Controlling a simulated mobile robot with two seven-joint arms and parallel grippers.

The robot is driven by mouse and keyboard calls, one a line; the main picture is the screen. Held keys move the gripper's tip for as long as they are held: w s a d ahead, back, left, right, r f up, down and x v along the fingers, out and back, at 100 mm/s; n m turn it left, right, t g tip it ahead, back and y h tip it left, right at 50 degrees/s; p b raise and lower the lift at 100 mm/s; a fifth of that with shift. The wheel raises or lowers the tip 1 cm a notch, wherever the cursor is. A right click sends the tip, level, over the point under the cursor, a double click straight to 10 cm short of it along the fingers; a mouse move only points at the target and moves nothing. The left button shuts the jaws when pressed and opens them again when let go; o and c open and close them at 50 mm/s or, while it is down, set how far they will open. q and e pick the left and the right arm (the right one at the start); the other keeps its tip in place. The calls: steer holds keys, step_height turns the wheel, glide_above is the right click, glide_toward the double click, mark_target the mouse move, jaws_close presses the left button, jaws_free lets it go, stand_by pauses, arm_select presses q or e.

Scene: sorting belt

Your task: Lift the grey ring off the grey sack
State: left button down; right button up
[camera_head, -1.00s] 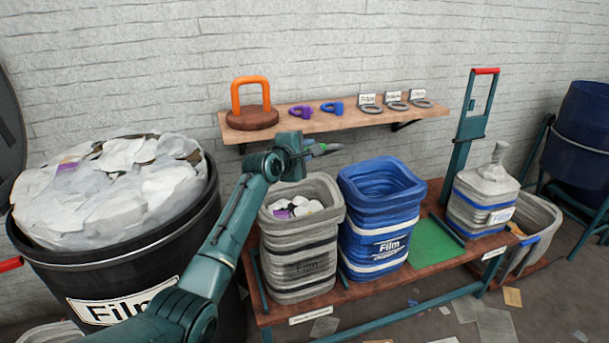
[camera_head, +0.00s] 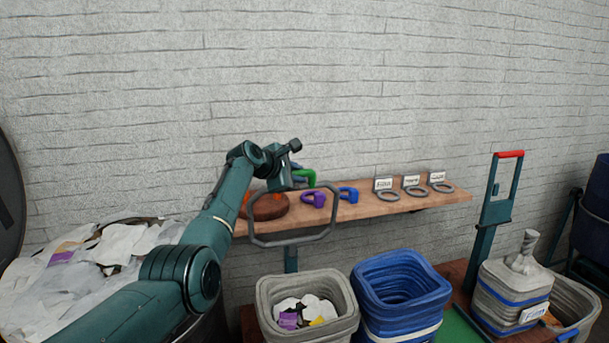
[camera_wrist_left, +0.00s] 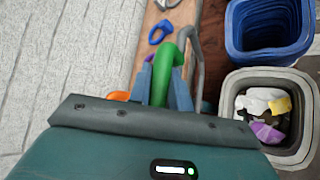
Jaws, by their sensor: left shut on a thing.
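The grey ring (camera_head: 262,243) is a large rounded-square loop in the air above and behind the grey sack (camera_head: 350,325), clear of its rim. The sack stands open, with white, purple and yellow scraps in it. My left gripper (camera_head: 297,178) is shut on a green handle (camera_head: 308,174) at the ring's upper part. In the left wrist view the green handle (camera_wrist_left: 167,68) is between the fingers and the ring (camera_wrist_left: 199,75) passes to its right. The exact join is hidden. The sack (camera_wrist_left: 293,156) is lower right there. My right gripper is not in view.
A wall shelf (camera_head: 400,204) behind carries a purple handle (camera_head: 314,199), a blue one (camera_head: 347,195) and labelled grey rings (camera_head: 414,191). A blue sack (camera_head: 400,310) stands right of the grey sack. A full film bin (camera_head: 60,290) is at left.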

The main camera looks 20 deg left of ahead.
arm_select(q)
steer(key=shift+w+a+f+g, duration=0.15)
steer(key=shift+w+a+g, duration=0.05)
steer(key=shift+w+g, duration=0.1)
steer(key=c, duration=1.3)
jaws_free()
steer(key=shift+s, duration=0.1)
steer(key=shift+s+a+r, duration=0.3)
steer(key=shift+s, duration=0.25)
steer(key=b+v, duration=0.2)
steer(key=v, duration=1)
steer(key=shift+d+b, duration=0.15)
steer(key=shift+b, duration=0.15)
steer(key=shift+r, duration=0.1)
